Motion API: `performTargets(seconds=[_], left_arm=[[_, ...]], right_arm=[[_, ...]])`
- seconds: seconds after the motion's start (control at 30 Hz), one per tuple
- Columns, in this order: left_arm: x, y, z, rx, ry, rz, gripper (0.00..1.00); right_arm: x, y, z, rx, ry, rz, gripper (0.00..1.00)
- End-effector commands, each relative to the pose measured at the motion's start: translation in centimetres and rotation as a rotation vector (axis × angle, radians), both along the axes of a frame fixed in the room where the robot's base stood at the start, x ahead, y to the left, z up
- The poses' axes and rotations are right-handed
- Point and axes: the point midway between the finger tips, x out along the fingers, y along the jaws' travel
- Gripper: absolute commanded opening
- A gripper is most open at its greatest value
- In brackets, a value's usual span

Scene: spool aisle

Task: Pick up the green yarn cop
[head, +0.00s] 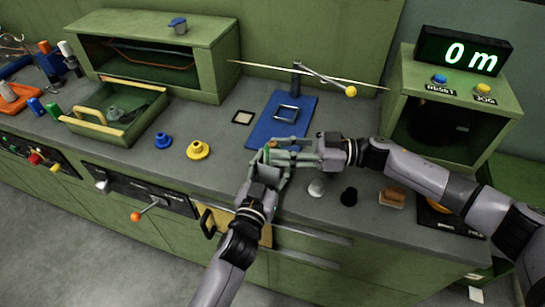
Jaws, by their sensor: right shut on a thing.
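My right gripper (290,155) reaches in from the right over the front of the bench and is shut on a small green piece (281,155), which looks like the green yarn cop; the fingers hide much of it. My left gripper (271,170) comes up from below, with its fingers spread close to the same piece. I cannot tell whether they touch it. Another small green cylinder (53,111) lies at the far left beside a blue one (36,106).
A blue plate (264,128) with a square frame lies behind my grippers. A blue knob (163,141) and a yellow knob (197,150) stand left. A green open tray (135,127) is further left. A silver piece (316,188) and black piece (349,196) stand near the front edge.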

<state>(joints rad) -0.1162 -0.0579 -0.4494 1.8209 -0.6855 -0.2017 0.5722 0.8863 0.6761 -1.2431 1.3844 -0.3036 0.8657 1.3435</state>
Motion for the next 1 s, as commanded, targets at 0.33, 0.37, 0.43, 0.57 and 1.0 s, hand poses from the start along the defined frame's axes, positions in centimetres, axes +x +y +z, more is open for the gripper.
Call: performTargets(seconds=[0.33, 0.37, 0.43, 0.57, 1.0], left_arm=[[0.0, 0.0, 0.0, -0.001, 0.001, 0.0, 0.2], [0.0, 0.0, 0.0, -0.001, 0.001, 0.0, 0.2], [0.0, 0.0, 0.0, -0.001, 0.001, 0.0, 0.2], [0.0, 0.0, 0.0, -0.001, 0.001, 0.0, 0.2], [0.0, 0.0, 0.0, 0.0, 0.001, 0.0, 0.2]], right_arm=[[0.0, 0.0, 0.0, 0.0, 0.0, -0.001, 0.02], [0.0, 0.0, 0.0, 0.0, 0.0, -0.001, 0.02], [0.0, 0.0, 0.1, 0.0, -0.001, -0.001, 0.02], [0.0, -0.1, 1.3, 0.0, -0.003, 0.0, 0.02], [0.0, 0.0, 9.1, 0.0, -0.004, 0.0, 0.02]])
